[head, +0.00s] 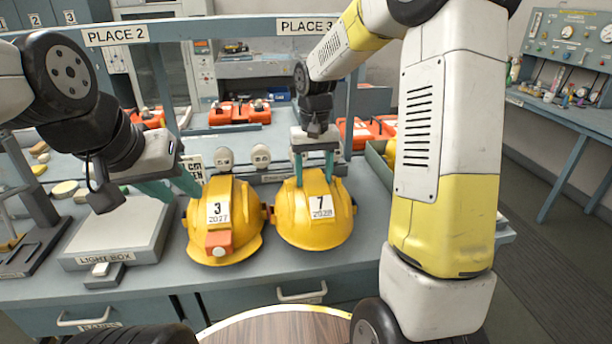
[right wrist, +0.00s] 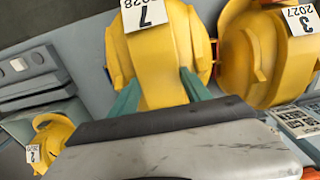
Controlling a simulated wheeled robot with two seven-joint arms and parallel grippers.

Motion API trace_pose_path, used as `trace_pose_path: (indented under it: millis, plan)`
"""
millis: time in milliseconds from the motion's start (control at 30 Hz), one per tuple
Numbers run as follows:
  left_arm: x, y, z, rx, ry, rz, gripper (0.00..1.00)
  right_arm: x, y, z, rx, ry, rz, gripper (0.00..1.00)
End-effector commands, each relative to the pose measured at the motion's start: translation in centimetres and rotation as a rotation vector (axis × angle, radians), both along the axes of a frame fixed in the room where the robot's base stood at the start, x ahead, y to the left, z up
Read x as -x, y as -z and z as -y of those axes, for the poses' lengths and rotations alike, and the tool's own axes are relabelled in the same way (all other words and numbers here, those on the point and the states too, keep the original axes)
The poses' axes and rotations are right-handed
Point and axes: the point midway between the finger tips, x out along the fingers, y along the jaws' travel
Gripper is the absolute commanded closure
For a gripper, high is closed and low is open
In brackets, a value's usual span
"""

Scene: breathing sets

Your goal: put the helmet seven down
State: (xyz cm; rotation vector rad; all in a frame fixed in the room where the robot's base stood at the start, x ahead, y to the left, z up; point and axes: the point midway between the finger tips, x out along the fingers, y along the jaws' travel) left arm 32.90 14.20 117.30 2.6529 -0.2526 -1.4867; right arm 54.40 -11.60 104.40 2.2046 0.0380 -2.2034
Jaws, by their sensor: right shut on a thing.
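Helmet seven (head: 312,225), yellow with a white "7 2028" tag, is at the bench's front, right of helmet three (head: 222,225). My right gripper (head: 314,172) comes from above and is shut on helmet seven's crown; the right wrist view shows its teal fingers on both sides of the helmet's ridge (right wrist: 150,65). I cannot tell whether the helmet touches the bench top. My left gripper (head: 172,186) is open and empty, between the light box (head: 120,235) and helmet three.
Helmet three also shows in the right wrist view (right wrist: 248,60), close beside helmet seven. Another yellow helmet with a "2" tag (right wrist: 50,140) lies at lower left there. Two white knobs (head: 225,156) stand behind the helmets. "PLACE 3" (head: 305,26) marks the overhead rail.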

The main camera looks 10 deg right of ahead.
Motion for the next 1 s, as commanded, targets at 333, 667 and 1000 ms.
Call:
trace_pose_path:
  millis: [333, 667, 1000]
  plan:
    - [0.0, 0.0, 0.0, 0.0, 0.0, 0.0, 0.64, 0.0, 2.7, 0.0, -0.001, 0.0, 0.002, 1.0]
    - [0.0, 0.0, 0.0, 0.0, 0.0, 0.0, 0.64, 0.0, 3.0, 0.0, -0.001, 0.0, 0.001, 0.38]
    - [0.0, 0.0, 0.0, 0.0, 0.0, 0.0, 0.64, 0.0, 3.0, 0.0, -0.001, 0.0, 0.001, 0.22]
